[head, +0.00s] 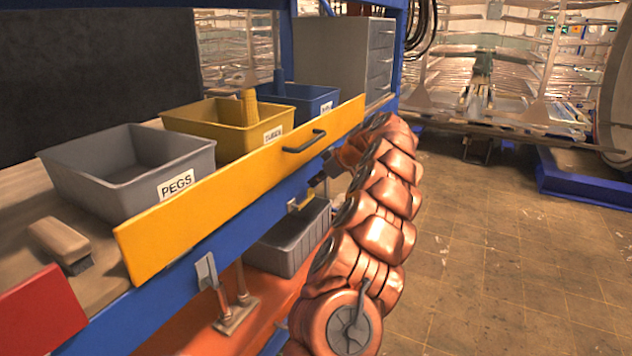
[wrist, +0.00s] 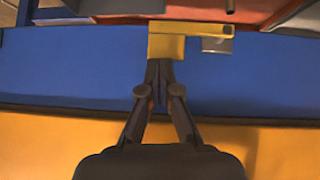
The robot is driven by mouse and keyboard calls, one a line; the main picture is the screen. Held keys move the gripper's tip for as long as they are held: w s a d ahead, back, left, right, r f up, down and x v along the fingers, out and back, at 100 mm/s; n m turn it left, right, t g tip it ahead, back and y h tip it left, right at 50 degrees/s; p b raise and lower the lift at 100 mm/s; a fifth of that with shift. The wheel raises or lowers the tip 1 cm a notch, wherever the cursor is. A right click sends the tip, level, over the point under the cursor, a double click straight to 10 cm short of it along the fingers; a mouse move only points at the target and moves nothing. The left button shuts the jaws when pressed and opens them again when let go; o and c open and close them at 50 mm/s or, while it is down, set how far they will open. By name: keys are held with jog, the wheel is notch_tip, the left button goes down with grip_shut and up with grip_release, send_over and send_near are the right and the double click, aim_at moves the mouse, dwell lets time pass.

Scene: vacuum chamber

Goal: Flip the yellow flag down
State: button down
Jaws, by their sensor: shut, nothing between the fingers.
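The small yellow flag (head: 301,203) is on the blue beam (head: 165,290), below the large yellow panel. In the wrist view the flag (wrist: 190,30) has a block at its left and a thin bar running to the right, beside a small grey plate (wrist: 217,45). My gripper (head: 318,184) is at the beam, just above the flag in the head view. In the wrist view its fingers (wrist: 158,76) are shut, with the tips at the flag's block and nothing held. I cannot tell whether they touch it. My arm hides part of the beam to the right.
The large yellow panel (head: 230,195) has a dark handle (head: 304,143). Behind it are a grey PEGS bin (head: 100,190), a yellow bin (head: 205,125) and a blue bin (head: 318,95). A grey bin (head: 290,240) sits below the beam. Open floor (head: 500,250) lies right.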

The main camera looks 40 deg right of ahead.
jog(key=w+r+v, duration=0.2)
jog(key=v, duration=1)
jog(key=shift+s+d+r, duration=0.2)
jog(key=shift+s+r, duration=0.05)
